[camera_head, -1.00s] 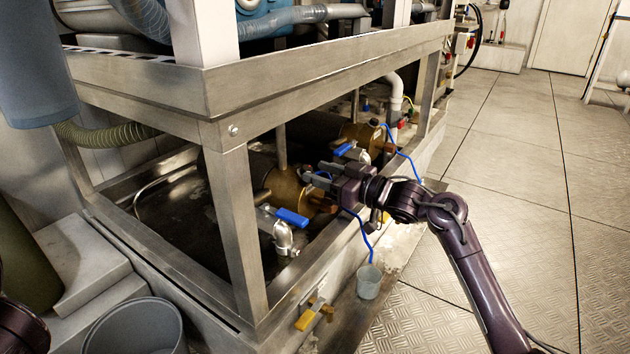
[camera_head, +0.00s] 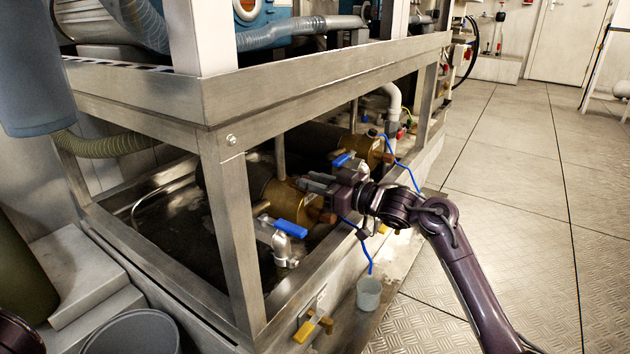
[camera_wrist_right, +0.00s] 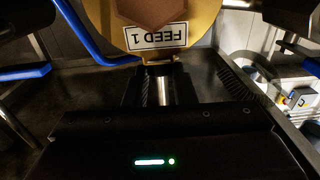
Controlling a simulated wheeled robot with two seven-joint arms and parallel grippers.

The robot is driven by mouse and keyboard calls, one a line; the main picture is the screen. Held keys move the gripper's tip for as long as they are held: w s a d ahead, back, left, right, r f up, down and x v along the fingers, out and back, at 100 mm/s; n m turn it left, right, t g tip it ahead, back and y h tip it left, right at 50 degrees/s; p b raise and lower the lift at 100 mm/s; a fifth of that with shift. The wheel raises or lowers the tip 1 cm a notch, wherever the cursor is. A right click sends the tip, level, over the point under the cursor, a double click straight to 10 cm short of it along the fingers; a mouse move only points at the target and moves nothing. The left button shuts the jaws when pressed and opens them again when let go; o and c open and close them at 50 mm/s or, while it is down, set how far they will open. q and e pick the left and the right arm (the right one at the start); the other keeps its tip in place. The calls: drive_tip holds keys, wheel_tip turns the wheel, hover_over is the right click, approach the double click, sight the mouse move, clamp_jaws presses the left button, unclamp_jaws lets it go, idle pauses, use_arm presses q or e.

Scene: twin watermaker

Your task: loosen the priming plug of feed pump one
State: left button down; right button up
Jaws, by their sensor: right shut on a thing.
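Feed pump one (camera_head: 270,206) is the nearer brass pump inside the metal frame. Its gold face (camera_wrist_right: 205,14) fills the top of the right wrist view, with an upside-down "FEED 1" label (camera_wrist_right: 168,38) and a brown hexagonal piece (camera_wrist_right: 150,9). My right gripper (camera_head: 310,184) reaches in at the pump's face. In the wrist view, its fingers (camera_wrist_right: 162,88) are shut on the priming plug (camera_wrist_right: 161,85), which shows as a bright metal piece below the label. The plug is hidden in the head view. My left gripper is out of view.
A second brass pump (camera_head: 365,148) stands behind. A blue-handled valve (camera_head: 290,229) is close to my right gripper. A blue tube (camera_head: 364,250) hangs into a small cup (camera_head: 369,293). The frame's upright post (camera_head: 233,235) stands left; the floor at right is clear.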

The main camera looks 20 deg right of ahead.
drive_tip(key=shift+w+d+r+n+g+y+p, duration=0.15)
drive_tip(key=shift+r+n+g+y+p, duration=0.2)
drive_tip(key=shift+p, duration=0.25)
drive_tip(key=shift+n+g+y+p, duration=0.35)
drive_tip(key=shift+n+y+p, duration=0.1)
drive_tip(key=shift+w+f+n+g+y, duration=0.15)
drive_tip(key=shift+n+g+y, duration=0.15)
drive_tip(key=shift+n+g, duration=0.25)
drive_tip(key=shift+f+n+g+y, duration=0.2)
drive_tip(key=shift+n+g+y, duration=0.4)
drive_tip(key=shift+n+g, duration=0.15)
drive_tip(key=shift+n+g+y+b, duration=0.4)
drive_tip(key=shift+n+g+b, duration=0.1)
drive_tip(key=shift+n+g, duration=0.2)
drive_tip(key=o, duration=1)
drive_tip(key=shift+d, duration=0.15)
